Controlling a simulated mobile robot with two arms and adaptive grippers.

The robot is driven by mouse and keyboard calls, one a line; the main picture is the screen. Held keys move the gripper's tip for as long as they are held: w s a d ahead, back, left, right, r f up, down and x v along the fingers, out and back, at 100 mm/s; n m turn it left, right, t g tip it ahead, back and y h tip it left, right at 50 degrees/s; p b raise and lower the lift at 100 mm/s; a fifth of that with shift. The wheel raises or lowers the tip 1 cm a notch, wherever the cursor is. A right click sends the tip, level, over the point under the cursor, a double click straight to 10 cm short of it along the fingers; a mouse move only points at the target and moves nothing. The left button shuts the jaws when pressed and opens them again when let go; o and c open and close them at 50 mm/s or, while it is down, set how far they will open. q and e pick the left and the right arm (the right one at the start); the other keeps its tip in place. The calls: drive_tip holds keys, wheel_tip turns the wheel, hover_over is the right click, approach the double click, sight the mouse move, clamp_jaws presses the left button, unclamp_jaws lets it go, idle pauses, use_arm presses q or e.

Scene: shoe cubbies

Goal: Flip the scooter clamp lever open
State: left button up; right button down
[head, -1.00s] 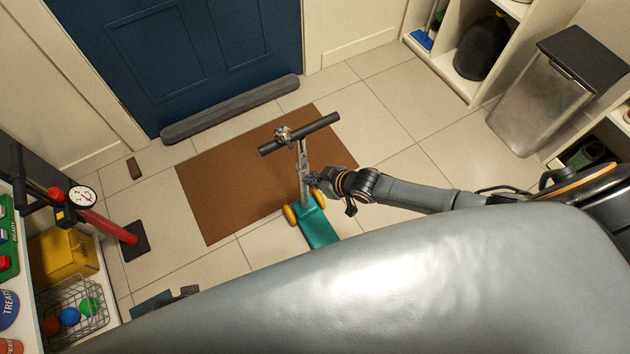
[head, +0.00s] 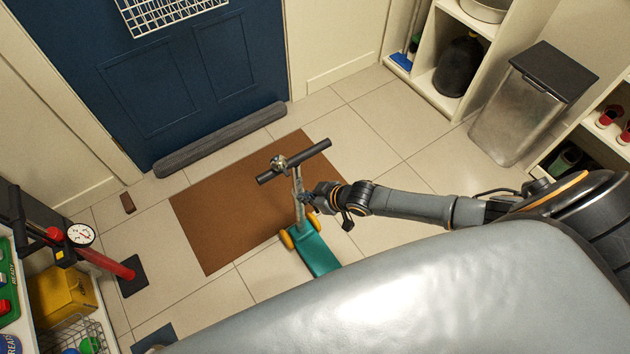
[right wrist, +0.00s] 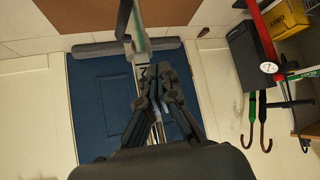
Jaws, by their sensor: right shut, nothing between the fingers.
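The scooter (head: 318,254) stands upright on the tiles by the brown mat, with a teal deck, yellow wheels, a grey stem and a dark handlebar (head: 294,160). My right gripper (head: 306,198) is shut and empty, right beside the stem at about mid-height. In the right wrist view the closed fingers (right wrist: 159,72) overlap the stem (right wrist: 139,40). I cannot tell whether they touch it. The clamp lever is too small or hidden behind the gripper to make out. My left gripper is not in view.
A brown mat (head: 215,235) lies before the blue door (head: 190,80), with a grey draft roll (head: 220,140) along it. A red pump (head: 105,262) stands left. A bin (head: 520,115) and cubbies stand right. Bare tiles lie between the scooter and the bin.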

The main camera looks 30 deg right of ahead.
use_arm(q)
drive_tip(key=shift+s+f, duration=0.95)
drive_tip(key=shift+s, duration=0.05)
use_arm(e)
drive_tip(key=d+r, duration=0.3)
drive_tip(key=d, duration=0.1)
drive_tip(key=shift+s+r, duration=0.2)
drive_tip(key=shift+r, duration=0.15)
drive_tip(key=shift+a, duration=0.1)
